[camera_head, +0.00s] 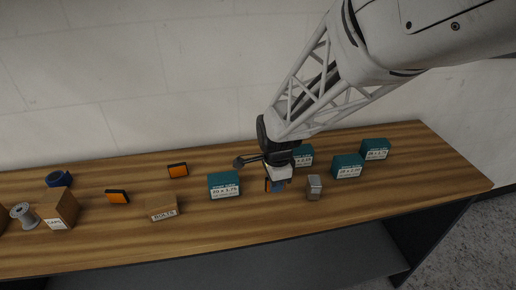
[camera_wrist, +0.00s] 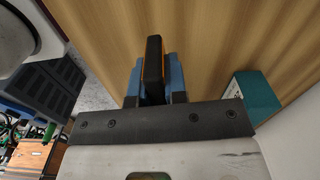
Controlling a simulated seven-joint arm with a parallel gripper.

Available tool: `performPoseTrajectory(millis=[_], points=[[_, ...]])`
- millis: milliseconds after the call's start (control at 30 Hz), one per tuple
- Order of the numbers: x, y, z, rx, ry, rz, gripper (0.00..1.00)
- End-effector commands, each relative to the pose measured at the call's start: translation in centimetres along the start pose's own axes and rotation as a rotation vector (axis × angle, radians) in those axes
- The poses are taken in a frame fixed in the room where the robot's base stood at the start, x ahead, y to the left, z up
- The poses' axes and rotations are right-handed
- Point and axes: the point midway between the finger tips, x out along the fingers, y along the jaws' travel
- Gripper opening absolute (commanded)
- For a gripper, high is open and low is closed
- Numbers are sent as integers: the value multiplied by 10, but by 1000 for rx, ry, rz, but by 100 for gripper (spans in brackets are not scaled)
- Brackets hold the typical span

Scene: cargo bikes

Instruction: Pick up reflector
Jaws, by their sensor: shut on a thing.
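My gripper (camera_head: 274,186) is over the middle of the wooden bench. It is shut on an orange and black reflector (camera_wrist: 153,62), which sits between the two blue fingertips in the wrist view. In the head view only a little of this reflector (camera_head: 267,184) shows beside the fingers. I cannot tell whether it touches the bench top. A second reflector (camera_head: 178,170) lies toward the back, left of my gripper. A third reflector (camera_head: 117,196) lies farther left.
Teal boxes stand left (camera_head: 224,185) and right (camera_head: 347,166) of my gripper, with one close behind it (camera_head: 303,155). A small grey metal block (camera_head: 314,187) is just to the right. A BOLTS box (camera_head: 162,207), a brown box (camera_head: 58,208), a spool (camera_head: 24,215) and blue tape (camera_head: 59,178) are left.

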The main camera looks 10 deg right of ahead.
Motion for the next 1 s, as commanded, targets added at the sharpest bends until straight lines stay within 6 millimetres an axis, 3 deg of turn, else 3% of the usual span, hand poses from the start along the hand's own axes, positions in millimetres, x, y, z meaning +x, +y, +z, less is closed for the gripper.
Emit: performPoseTrajectory(millis=[200, 500, 1000], points=[[-3, 35, 1, 0, 0, -1, 0], [-7, 70, 2, 0, 0, -1, 0], [-8, 87, 3, 0, 0, 0, 0]])
